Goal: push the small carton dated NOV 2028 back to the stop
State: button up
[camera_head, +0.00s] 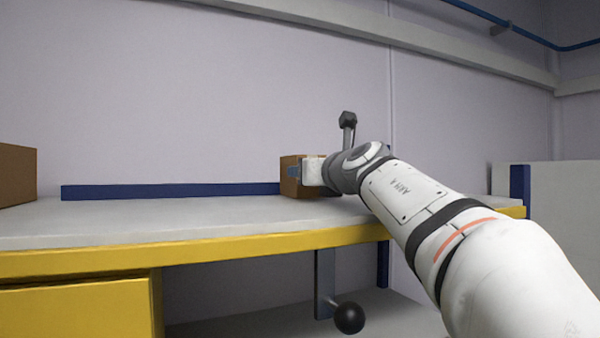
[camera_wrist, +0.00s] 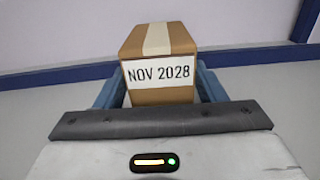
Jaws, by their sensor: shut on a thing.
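The small carton (camera_wrist: 160,40) is brown with a pale tape strip on top and a white label reading NOV 2028 in the wrist view. In the head view the carton (camera_head: 290,174) stands upright on the bench, partly hidden by my gripper. My gripper (camera_wrist: 160,92) is shut on the carton, with a blue finger on each side of it. The blue stop rail (camera_wrist: 240,56) runs along the back of the bench behind the carton. The head view also shows the rail (camera_head: 170,190). Whether the carton touches the rail cannot be told.
The grey bench top (camera_head: 140,218) is clear left of the carton, with a yellow front edge (camera_head: 200,252). A larger brown box (camera_head: 16,175) is at the far left. A black ball knob (camera_head: 348,318) hangs below the bench. A wall stands behind.

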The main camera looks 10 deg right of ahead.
jog(key=c, duration=0.3)
jog(key=shift+a, duration=0.1)
jog(key=shift+s+a, duration=0.25)
jog(key=shift+a, duration=0.25)
jog(key=o, duration=1.3)
